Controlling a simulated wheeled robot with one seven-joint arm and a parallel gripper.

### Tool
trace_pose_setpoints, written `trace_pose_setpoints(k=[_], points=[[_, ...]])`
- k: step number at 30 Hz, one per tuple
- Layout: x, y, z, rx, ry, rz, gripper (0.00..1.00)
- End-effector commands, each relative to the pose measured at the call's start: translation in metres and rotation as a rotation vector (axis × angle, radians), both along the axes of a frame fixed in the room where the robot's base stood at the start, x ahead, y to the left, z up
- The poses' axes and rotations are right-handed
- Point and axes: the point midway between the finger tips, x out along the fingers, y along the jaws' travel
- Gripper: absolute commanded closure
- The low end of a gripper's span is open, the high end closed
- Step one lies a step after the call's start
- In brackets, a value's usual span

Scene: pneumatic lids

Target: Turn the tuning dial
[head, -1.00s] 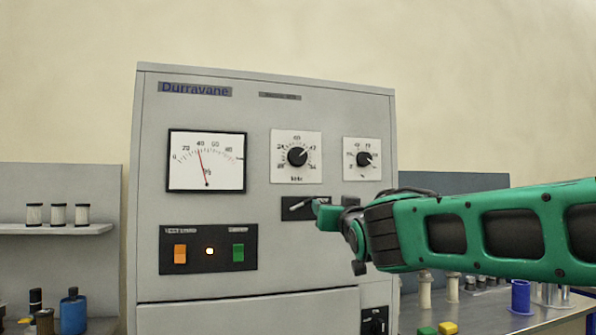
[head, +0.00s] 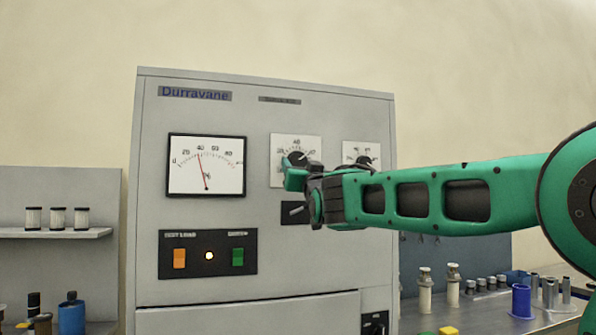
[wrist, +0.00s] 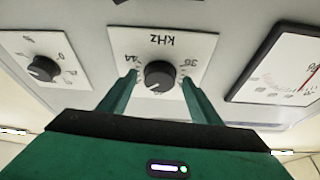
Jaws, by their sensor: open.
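The kHz tuning dial, a black knob (wrist: 159,76) on a white scale plate, sits between the two fingers of my gripper (wrist: 160,82) in the wrist view. The fingers are open, one on each side of the knob, with a gap visible on both sides. In the head view the dial (head: 297,157) is partly hidden behind my gripper (head: 292,172), which covers the lower part of its plate. A needle meter (head: 206,166) is left of the dial, its red needle close to 40.
A smaller dial (head: 363,160) is to the right, partly covered by my arm. A lever switch (head: 295,211) is just below my gripper. An orange switch (head: 180,258), a lit lamp (head: 209,256) and a green switch (head: 238,257) are lower left.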

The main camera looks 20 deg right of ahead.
Motion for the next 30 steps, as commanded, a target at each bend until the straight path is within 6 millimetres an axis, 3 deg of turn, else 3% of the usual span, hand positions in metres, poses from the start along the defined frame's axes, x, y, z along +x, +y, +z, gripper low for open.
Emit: trace_pose_setpoints(k=[13,14,19,30], points=[[0.0112,-0.0006,0.0044,0.000,0.001,0.000,0.42],[0.0111,-0.0006,0.0045,0.000,0.000,0.000,0.44],[0.0110,-0.0006,0.0044,0.000,0.000,0.000,0.83],[0.0107,-0.0019,0.0046,-0.054,0.000,0.000,0.83]])
